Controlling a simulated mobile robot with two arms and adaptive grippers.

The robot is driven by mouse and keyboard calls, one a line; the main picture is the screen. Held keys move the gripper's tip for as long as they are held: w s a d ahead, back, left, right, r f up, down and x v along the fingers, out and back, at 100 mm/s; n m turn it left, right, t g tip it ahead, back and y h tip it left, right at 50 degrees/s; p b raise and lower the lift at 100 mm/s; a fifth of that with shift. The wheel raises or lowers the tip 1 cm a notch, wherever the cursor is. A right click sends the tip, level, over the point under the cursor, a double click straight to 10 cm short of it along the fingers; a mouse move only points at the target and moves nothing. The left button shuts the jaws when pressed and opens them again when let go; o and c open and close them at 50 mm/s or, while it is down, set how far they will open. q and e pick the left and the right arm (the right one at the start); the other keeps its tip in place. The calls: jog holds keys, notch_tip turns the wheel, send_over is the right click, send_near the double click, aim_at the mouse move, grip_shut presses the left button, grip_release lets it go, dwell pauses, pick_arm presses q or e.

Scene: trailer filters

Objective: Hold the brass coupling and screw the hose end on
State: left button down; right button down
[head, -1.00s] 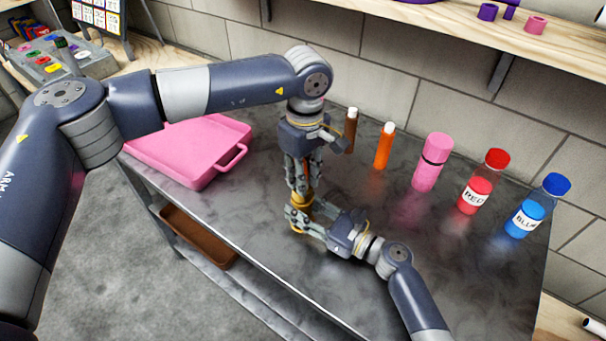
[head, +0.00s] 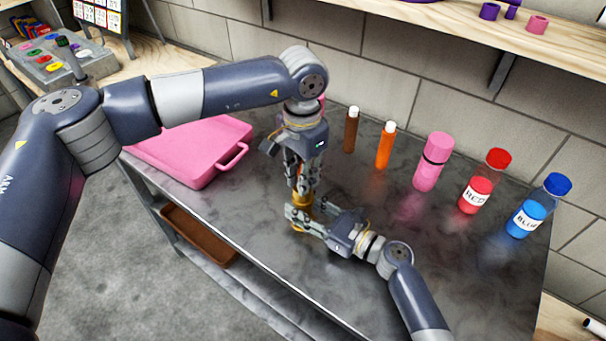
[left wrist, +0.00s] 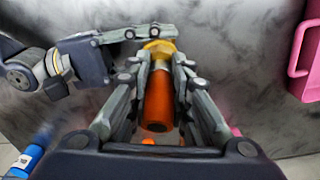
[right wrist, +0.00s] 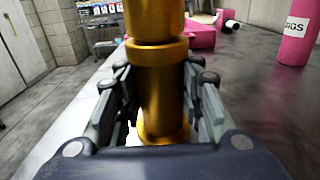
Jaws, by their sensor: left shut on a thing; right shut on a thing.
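The brass coupling (right wrist: 160,100) stands upright between the fingers of my right gripper (head: 303,218), which is shut on it low over the table. A gold collar shows above those fingers in the head view (head: 302,200). My left gripper (head: 301,188) points straight down from above and is shut on the hose end, an orange-brown cylinder (left wrist: 158,100) in the left wrist view. The hose end is in line with the brass piece and appears to meet it. The left fingers hide most of the hose end in the head view, so I cannot tell how far the threads engage.
The grey table (head: 400,270) is clear in front. A pink tray (head: 190,150) lies at left. A brown tube (head: 351,132), an orange tube (head: 385,148), a pink bottle (head: 433,165), a red bottle (head: 483,185) and a blue bottle (head: 535,210) stand along the wall.

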dwell(0.3)
pick_arm(q)
jog(key=c, duration=1.5)
grip_release()
jog(key=shift+o, duration=0.2)
jog(key=shift+r, duration=0.1)
jog(key=shift+r, duration=2.2)
